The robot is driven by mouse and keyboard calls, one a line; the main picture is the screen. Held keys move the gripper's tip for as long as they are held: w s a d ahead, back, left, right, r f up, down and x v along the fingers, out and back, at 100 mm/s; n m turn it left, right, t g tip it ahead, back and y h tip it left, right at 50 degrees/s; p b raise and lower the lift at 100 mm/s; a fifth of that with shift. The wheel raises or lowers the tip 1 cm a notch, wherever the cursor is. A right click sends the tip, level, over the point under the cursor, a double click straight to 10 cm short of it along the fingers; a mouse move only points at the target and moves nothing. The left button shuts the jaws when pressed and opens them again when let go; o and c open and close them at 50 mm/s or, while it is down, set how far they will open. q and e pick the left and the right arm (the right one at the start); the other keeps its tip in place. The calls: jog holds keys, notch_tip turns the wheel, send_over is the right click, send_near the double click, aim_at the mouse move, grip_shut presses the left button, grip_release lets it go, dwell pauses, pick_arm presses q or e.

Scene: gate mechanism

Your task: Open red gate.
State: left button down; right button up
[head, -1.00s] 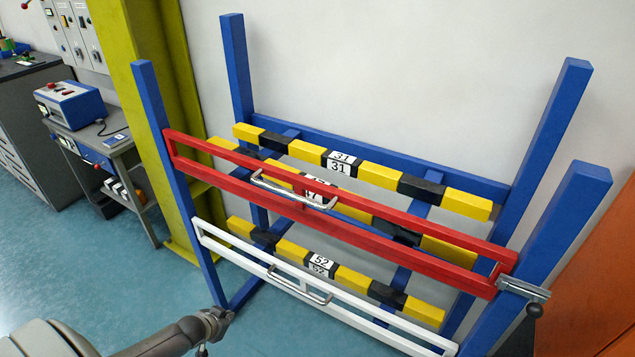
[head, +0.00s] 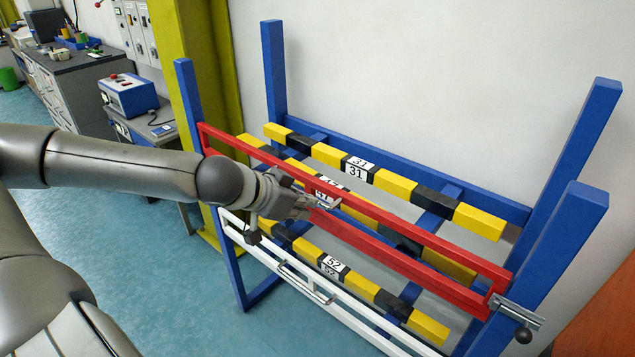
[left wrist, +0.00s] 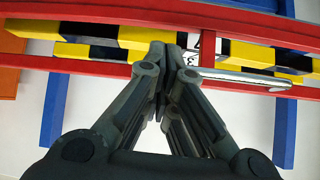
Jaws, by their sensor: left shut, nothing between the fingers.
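The red gate (head: 420,255) is a long rectangular frame across the front of the blue rack, and it lies across its opening. A metal latch with a dark knob (head: 519,318) sits at its right end on the blue post. My left gripper (head: 328,203) is at the gate's handle, which it mostly hides in the head view. In the left wrist view the silver handle (left wrist: 240,80) runs to the right of the fingertips (left wrist: 158,55). The fingers are shut and look empty; whether they touch the handle I cannot tell. My right gripper is not in view.
A white gate (head: 345,310) with its own handle (head: 305,285) is below the red one. Yellow and black bars (head: 400,188) lie behind on the blue rack (head: 565,200). A yellow-green column (head: 190,60) and workbenches stand at the left.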

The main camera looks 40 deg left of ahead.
pick_arm(q)
jog(key=n+t, duration=0.1)
send_near(321, 184)
notch_tip(321, 184, up, 5)
jog(key=shift+n+y, duration=0.3)
jog(key=b+x, duration=0.1)
jog(key=x, duration=0.8)
jog(key=shift+w+d+f, duration=0.2)
jog(key=shift+f, duration=0.3)
jog(key=s, duration=0.1)
jog(key=s+f, duration=0.1)
jog(key=s, duration=0.1)
jog(key=shift+a+f+p, duration=0.1)
jog(key=shift+f+p, duration=0.2)
jog(key=shift+p, duration=0.05)
jog(key=shift+f, duration=0.15)
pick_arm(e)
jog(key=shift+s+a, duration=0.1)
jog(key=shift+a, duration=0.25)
